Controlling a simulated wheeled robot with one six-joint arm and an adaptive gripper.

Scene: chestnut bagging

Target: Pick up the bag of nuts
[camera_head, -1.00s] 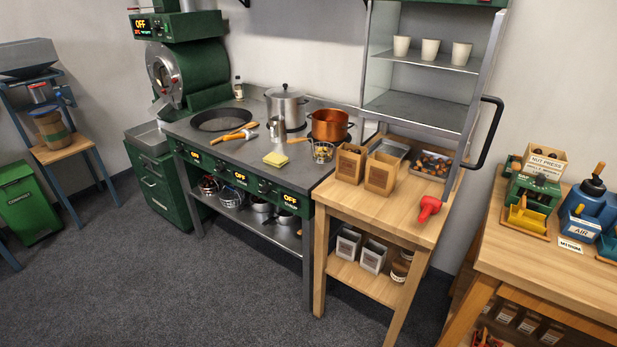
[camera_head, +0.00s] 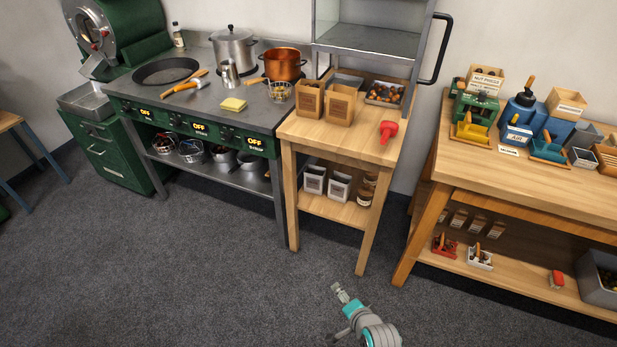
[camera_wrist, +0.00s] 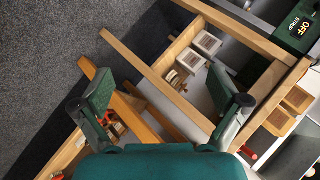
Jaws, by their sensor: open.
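Two brown paper bags with labels, the left one (camera_head: 309,100) and the right one (camera_head: 340,104), stand upright side by side on the small wooden table (camera_head: 318,135). I cannot tell which one holds nuts. They also show at the right edge of the wrist view, one (camera_wrist: 298,99) above the other (camera_wrist: 279,122). My gripper (camera_head: 341,292) is low over the floor in front of the tables, well away from the bags. In the wrist view its two green fingers (camera_wrist: 163,92) are spread, with nothing between them.
A red scoop-like tool (camera_head: 388,131) lies right of the bags, near a tray of nuts (camera_head: 383,93). White containers (camera_head: 340,187) stand on the lower shelf. The stove counter (camera_head: 205,105) is left, a wooden workbench (camera_head: 530,185) right. The carpet (camera_head: 180,270) is clear.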

